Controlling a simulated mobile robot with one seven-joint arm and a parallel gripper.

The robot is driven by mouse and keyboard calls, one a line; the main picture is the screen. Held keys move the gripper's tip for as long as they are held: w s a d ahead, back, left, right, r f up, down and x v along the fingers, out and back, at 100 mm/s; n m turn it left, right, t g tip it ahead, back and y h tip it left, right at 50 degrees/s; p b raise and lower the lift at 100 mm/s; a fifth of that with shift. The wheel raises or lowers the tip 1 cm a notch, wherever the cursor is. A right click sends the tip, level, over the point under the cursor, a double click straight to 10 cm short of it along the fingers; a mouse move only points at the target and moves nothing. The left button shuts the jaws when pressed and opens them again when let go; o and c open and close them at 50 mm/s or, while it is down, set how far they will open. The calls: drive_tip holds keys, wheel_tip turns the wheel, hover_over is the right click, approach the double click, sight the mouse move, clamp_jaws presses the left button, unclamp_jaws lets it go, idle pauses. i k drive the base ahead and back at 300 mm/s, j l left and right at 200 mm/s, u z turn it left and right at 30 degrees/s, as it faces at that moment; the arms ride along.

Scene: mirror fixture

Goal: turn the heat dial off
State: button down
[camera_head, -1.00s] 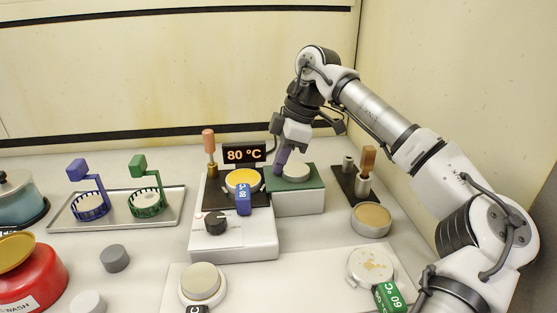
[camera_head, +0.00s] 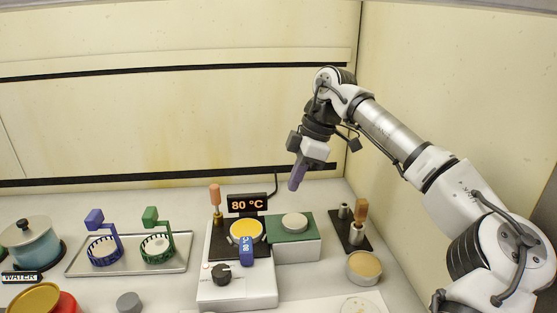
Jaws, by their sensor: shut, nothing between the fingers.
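The black heat dial (camera_head: 222,273) sits on the front left of the white hotplate (camera_head: 254,291), with a light pointer mark on it. The display (camera_head: 247,204) behind the plate reads 80 °C. A dish with yellow contents (camera_head: 246,230) and a blue 80-labelled tag (camera_head: 247,251) rests on the dark plate top. My gripper (camera_head: 294,186) is shut and empty, its purple fingers pointing down. It hangs above and behind the green block, to the right of and well away from the dial.
A green-topped block (camera_head: 283,230) with a pale disc stands against the hotplate's right side. A salmon-handled tool (camera_head: 215,203) stands at the back left. A tray (camera_head: 125,262) with blue and green baskets lies left. A tan dish (camera_head: 364,268) lies right.

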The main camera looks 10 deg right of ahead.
sight(221, 274)
drive_tip(key=k, duration=1)
